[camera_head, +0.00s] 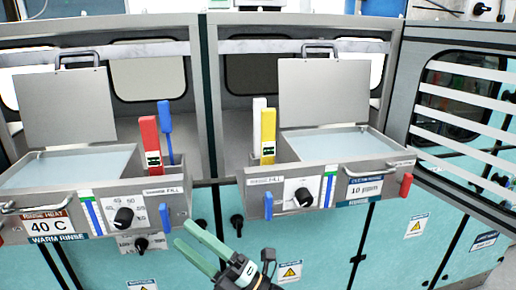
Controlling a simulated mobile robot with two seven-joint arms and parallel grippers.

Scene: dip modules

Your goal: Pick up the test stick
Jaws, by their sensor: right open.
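My right gripper (183,233) has green fingers and shows at the bottom centre, in front of and below the two basins. Its fingers are spread apart with nothing between them. I cannot tell for sure which upright piece is the test stick. A yellow stick (268,137) and a white stick (258,120) stand at the left end of the right basin. The gripper is apart from all of them. My left gripper is not in view.
The left basin (75,203) carries a warm rinse label, and the right basin (345,170) stands beside it. Both hold liquid, with lids raised behind. Knobs and coloured tabs stick out in front. A slatted panel (465,120) stands at the right.

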